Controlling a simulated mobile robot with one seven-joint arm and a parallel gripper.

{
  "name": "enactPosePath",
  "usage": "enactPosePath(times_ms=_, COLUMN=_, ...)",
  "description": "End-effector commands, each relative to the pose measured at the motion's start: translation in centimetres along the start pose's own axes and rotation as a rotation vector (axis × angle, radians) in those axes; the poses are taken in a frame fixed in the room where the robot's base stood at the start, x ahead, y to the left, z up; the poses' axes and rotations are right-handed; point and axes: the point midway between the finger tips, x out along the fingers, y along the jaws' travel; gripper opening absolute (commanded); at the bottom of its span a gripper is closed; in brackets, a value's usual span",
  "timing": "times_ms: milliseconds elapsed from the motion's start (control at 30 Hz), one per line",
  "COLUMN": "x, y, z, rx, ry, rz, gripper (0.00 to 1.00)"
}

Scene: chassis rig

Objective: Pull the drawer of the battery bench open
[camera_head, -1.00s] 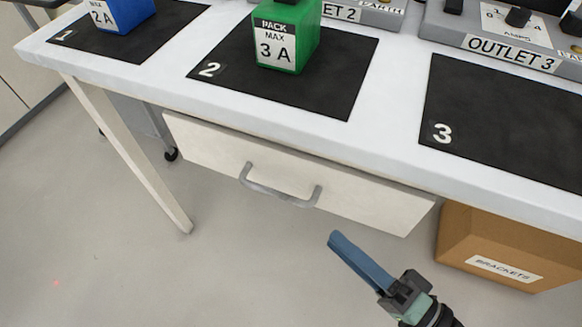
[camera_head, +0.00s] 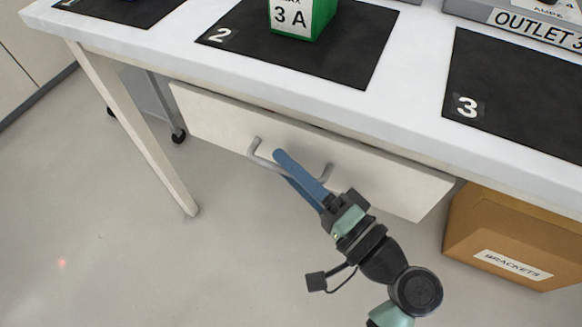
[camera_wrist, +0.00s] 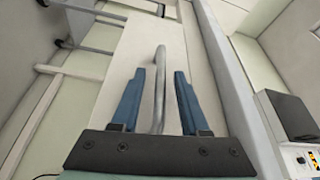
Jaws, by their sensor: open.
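The drawer (camera_head: 395,178) is a pale front panel under the white battery bench (camera_head: 400,120). Its grey bow handle (camera_head: 252,150) stands out from the middle of the panel. My gripper (camera_head: 281,160) is open at the handle, its blue fingers hiding the handle's middle in the head view. In the wrist view the handle (camera_wrist: 160,85) runs between my two spread fingers (camera_wrist: 158,92), one on each side, with a gap to each. The drawer front (camera_wrist: 125,55) lies beyond the fingertips. The drawer looks closed or nearly so.
A cardboard box marked BRACKETS (camera_head: 500,235) stands under the bench, right of the drawer. A bench leg (camera_head: 140,135) stands to the left. On top are black mats and a green 3 A pack (camera_head: 305,18). The floor (camera_head: 150,270) in front is clear.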

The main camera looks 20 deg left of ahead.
Motion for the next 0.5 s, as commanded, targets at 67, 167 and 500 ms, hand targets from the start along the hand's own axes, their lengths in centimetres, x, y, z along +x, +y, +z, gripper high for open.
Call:
enactPosePath(times_ms=67, x=0.0, y=-0.03, z=-0.01, rx=0.0, ry=0.0, rz=0.0, gripper=0.45)
enactPosePath(times_ms=167, x=-0.02, y=-0.03, z=-0.01, rx=-0.001, ry=0.0, rz=0.0, gripper=0.36)
enactPosePath(times_ms=500, x=-0.05, y=-0.02, z=-0.01, rx=-0.001, ry=0.0, rz=0.0, gripper=0.0)
